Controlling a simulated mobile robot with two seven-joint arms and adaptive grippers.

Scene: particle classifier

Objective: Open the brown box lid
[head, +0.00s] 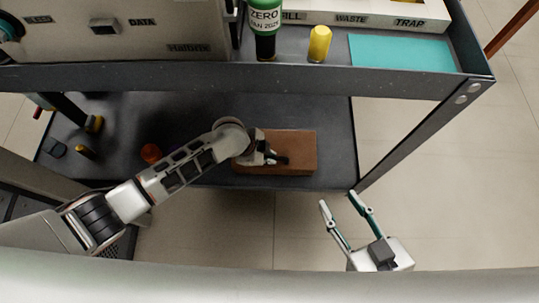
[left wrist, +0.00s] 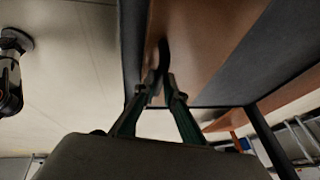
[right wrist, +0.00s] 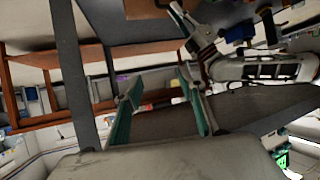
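The brown box (head: 302,143) sits on the lower dark shelf near its front edge, with its flat top lying closed. The exact contact is partly hidden by the fingers. My right gripper (head: 342,198) is open and empty, in front of the shelf and right of the box.
The upper shelf (head: 240,78) overhangs behind the box and carries a green bottle (head: 265,25), a yellow cylinder (head: 319,44) and a teal mat (head: 400,53). A shelf post (head: 420,135) stands to the right.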

